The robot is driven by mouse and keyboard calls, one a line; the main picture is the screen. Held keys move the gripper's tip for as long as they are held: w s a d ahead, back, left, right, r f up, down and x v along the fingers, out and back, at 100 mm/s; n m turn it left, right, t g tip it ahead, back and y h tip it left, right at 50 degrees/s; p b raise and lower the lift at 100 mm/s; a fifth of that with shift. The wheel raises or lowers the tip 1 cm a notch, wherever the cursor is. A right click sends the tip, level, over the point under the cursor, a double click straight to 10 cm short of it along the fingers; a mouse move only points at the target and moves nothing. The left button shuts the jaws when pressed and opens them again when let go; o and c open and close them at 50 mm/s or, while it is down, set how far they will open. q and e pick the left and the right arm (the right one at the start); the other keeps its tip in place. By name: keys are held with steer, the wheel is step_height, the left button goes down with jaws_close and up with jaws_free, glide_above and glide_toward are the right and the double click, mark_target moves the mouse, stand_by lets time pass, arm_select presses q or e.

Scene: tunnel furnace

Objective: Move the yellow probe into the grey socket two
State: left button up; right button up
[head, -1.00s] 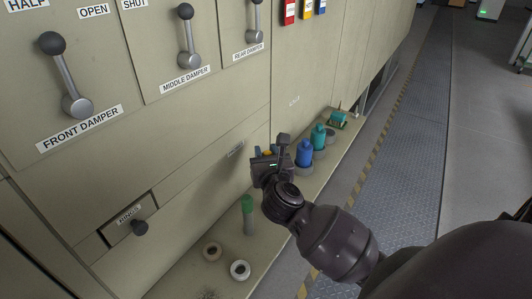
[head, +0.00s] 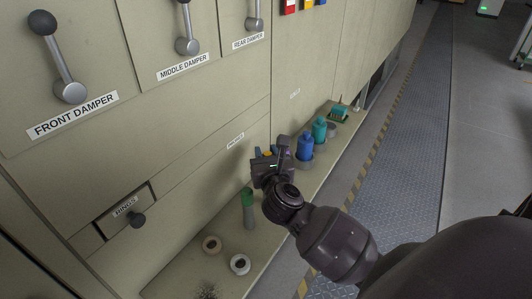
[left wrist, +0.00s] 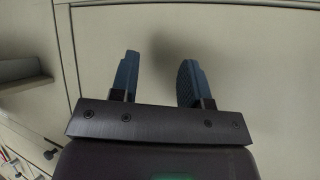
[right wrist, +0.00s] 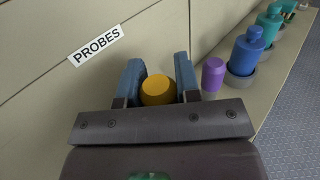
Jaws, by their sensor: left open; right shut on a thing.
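The yellow probe (right wrist: 158,91) is between the blue fingers of my right gripper (right wrist: 158,66), which is shut on it. In the head view my right gripper (head: 268,155) is over the ledge, close to the furnace wall, and hides most of the probe. A beige ring (head: 212,245) and a pale grey ring (head: 240,264) lie on the near ledge. I cannot tell which socket is number two. My left gripper (left wrist: 160,62) is open and empty in front of a plain panel.
A green probe (head: 248,205) stands on the ledge (head: 284,210). A purple probe (right wrist: 213,75) is right of the yellow one. Beyond are a blue bottle (head: 305,147) and teal bottle (head: 319,130) in grey holders. A rings drawer (head: 127,212) has a protruding knob.

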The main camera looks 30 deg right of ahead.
steer(key=shift+f, duration=0.1)
step_height(320, 180, down, 3)
steer(key=shift+f+b, duration=0.15)
steer(key=shift+b, duration=0.75)
steer(key=shift+f, duration=0.15)
stand_by(0.4)
steer(key=shift+f, duration=0.3)
